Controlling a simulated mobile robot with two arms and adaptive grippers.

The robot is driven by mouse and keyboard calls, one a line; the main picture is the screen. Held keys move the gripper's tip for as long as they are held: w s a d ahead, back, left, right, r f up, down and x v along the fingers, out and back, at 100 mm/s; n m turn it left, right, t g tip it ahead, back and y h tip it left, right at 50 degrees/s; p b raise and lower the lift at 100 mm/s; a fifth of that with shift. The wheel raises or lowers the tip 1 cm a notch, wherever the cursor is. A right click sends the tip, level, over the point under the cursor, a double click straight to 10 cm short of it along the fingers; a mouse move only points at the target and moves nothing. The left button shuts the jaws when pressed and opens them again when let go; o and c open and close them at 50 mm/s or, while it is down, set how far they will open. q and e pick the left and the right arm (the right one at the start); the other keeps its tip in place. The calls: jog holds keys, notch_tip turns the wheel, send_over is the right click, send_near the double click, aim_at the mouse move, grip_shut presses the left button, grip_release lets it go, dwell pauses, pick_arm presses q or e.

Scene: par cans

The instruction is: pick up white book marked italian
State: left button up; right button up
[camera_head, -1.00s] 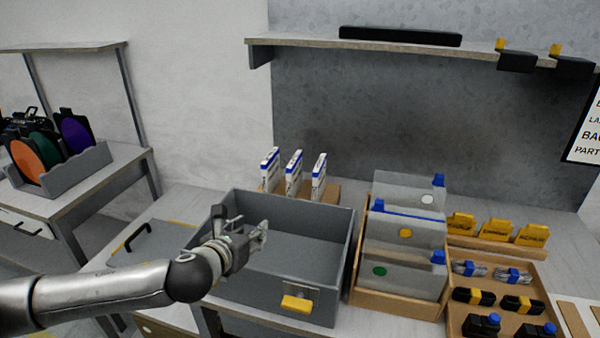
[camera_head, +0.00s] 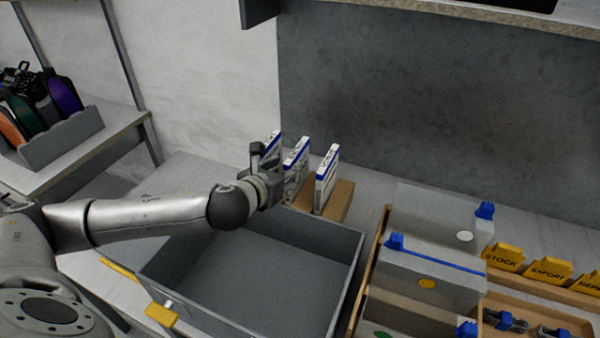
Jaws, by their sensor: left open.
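Three slim white books with blue bands stand upright in a wooden rack (camera_head: 340,200) behind the grey bin. They are a left book (camera_head: 272,143), a middle book (camera_head: 297,152) and a right book (camera_head: 328,176). Their lettering is too small to read, so I cannot tell which one is marked Italian. My left gripper (camera_head: 277,172) is open at the left and middle books, hiding the lower part of the left one. I cannot tell whether its fingers touch or straddle a book. My right gripper is out of view.
The open grey bin (camera_head: 353,262) lies in front of the books and looks empty. To its right stand clear dividers (camera_head: 432,225) with blue clips and yellow tags (camera_head: 548,270). A shelf (camera_head: 420,12) overhangs above.

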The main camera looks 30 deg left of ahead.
aim_at(290, 164)
pick_arm(q)
jog(key=x, duration=0.7)
jog(key=p+x, duration=0.1)
jog(key=x, duration=0.1)
jog(key=shift+a+f, duration=0.2)
jog(key=shift+a, duration=0.15)
grip_shut()
